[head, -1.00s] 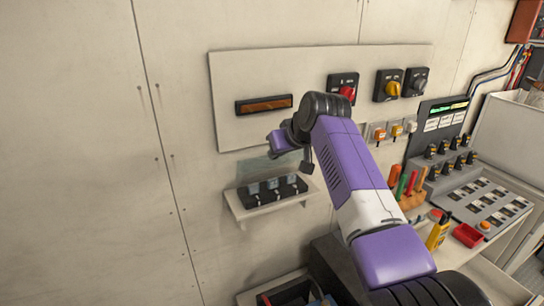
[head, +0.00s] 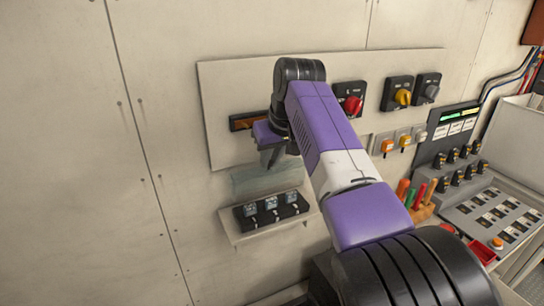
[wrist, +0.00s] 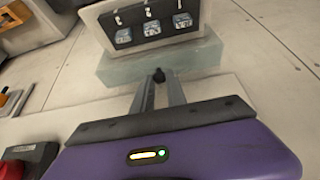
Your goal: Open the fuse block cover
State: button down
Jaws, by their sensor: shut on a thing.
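The fuse block (head: 284,212) is a black strip with several clear-topped fuses on a small white shelf (head: 232,230) on the wall. It also shows at the top of the wrist view (wrist: 126,18). Its pale, see-through cover (head: 245,183) stands raised behind and above the fuses, which are uncovered. The cover shows in the wrist view (wrist: 115,70) with a small black knob (wrist: 158,73) at its edge. My gripper (wrist: 159,84) has its fingers closed at this knob. In the head view, my gripper (head: 269,162) is at the cover's upper edge, hiding part of it.
A white wall panel above carries a dark display (head: 242,122), a red rotary switch (head: 352,104) and a yellow one (head: 402,97). To the right are orange switches, colored-handled tools (head: 410,194) and a control console (head: 485,205). The wall to the left is bare.

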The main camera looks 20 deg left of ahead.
jog(key=shift+a+f, duration=0.1)
jog(key=c, duration=1.4)
grip_release()
jog(key=shift+o, duration=0.2)
jog(key=b+v, duration=0.2)
jog(key=v, duration=0.5)
jog(key=shift+d+r+b, duration=0.2)
jog(key=shift+r+b, duration=0.15)
jog(key=shift+b, duration=0.05)
jog(key=shift+s, duration=0.1)
